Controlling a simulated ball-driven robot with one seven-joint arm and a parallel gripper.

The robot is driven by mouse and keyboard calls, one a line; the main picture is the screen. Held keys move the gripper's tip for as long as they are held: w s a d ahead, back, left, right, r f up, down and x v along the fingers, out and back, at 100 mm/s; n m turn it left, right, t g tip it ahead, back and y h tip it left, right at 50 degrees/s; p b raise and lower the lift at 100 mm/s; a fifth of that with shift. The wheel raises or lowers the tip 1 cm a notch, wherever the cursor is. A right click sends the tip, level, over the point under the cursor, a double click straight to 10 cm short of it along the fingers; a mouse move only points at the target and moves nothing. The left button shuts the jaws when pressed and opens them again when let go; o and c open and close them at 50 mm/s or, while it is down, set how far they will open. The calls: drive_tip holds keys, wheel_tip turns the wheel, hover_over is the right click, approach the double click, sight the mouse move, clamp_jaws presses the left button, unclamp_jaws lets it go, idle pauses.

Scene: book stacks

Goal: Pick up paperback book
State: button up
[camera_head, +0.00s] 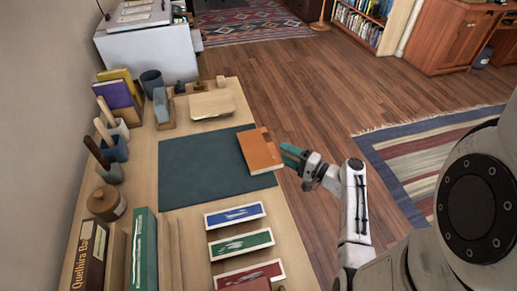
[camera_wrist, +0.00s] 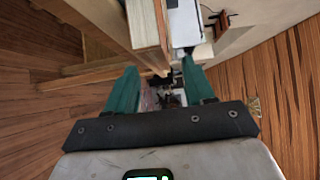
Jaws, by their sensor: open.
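The paperback book (camera_head: 260,150) is orange and lies flat on the right side of the dark mat (camera_head: 200,170) on the wooden desk. Its right side appears to reach slightly past the desk's edge. My gripper (camera_head: 290,155) is just right of the book, beyond the desk's edge, with its teal fingers pointing toward it. In the wrist view my gripper (camera_wrist: 160,80) is open, with nothing held between the two fingers. I cannot clearly make out the book in the wrist view.
Three framed cards, blue (camera_head: 235,215), green (camera_head: 241,242) and red (camera_head: 249,273), lie in front of the mat. Upright books (camera_head: 144,250), a lidded jar (camera_head: 106,203) and tool cups (camera_head: 114,148) line the left side. Open wooden floor (camera_head: 290,90) lies right of the desk.

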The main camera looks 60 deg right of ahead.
sight(275, 148)
drive_tip(key=w, duration=0.2)
drive_tip(key=w+d, duration=0.1)
drive_tip(key=w, duration=0.1)
drive_tip(key=shift+f, duration=0.15)
drive_tip(key=shift+c, duration=0.2)
clamp_jaws()
